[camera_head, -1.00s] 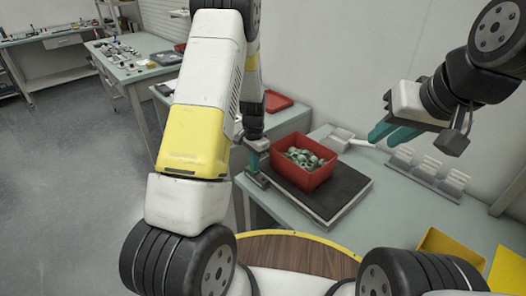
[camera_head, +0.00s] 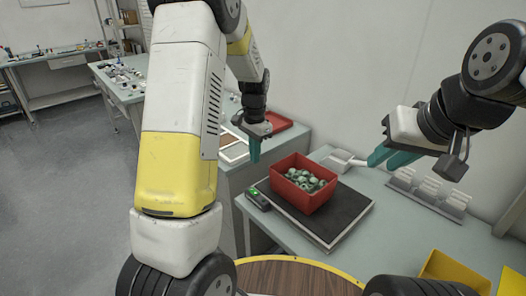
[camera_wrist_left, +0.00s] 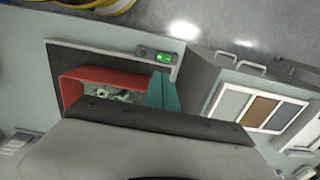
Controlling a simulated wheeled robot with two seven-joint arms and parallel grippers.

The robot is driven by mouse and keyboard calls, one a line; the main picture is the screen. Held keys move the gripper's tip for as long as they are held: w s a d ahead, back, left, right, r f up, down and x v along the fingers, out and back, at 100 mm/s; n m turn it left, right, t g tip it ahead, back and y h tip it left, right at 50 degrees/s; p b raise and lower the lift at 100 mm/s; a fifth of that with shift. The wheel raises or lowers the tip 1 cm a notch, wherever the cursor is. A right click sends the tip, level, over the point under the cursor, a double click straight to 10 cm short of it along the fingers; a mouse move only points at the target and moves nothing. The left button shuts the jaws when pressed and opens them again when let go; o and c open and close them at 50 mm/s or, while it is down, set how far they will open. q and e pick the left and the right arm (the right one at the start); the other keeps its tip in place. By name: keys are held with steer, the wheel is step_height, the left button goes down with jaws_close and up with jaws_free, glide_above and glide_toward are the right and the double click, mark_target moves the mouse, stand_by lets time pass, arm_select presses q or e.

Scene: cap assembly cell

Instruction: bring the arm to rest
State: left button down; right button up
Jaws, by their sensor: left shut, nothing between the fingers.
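My left gripper (camera_head: 254,150) hangs with its teal fingers pointing down, above and left of the red bin (camera_head: 291,190). Its fingers are shut with nothing between them, and they show in the left wrist view (camera_wrist_left: 163,92) beside the bin's edge. The bin holds several grey-green ring-like parts (camera_head: 312,181). My right gripper (camera_head: 380,158) is held above the table's back right, its two teal fingers apart and empty.
The bin stands on a black plate (camera_head: 337,222) with a green-lit display unit (camera_head: 257,198) at its left. A tray with coloured panels (camera_wrist_left: 262,109) lies on the neighbouring table. White racks (camera_head: 430,192) and a yellow bin (camera_head: 452,272) are at right.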

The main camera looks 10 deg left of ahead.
arm_select(q)
steer(key=shift+r, duration=0.1)
steer(key=s+r+n+t+h, duration=0.2)
steer(key=s+r+n+t, duration=0.1)
steer(key=s+r, duration=0.95)
steer(key=s+d+r+n+t, duration=0.1)
steer(key=s+r+n, duration=0.1)
steer(key=s, duration=0.4)
steer(key=s+d+r+n+t, duration=0.1)
steer(key=s+r+n+t, duration=0.1)
steer(key=s+r, duration=0.2)
steer(key=shift+s+r, duration=0.4)
steer(key=shift+s, duration=0.8)
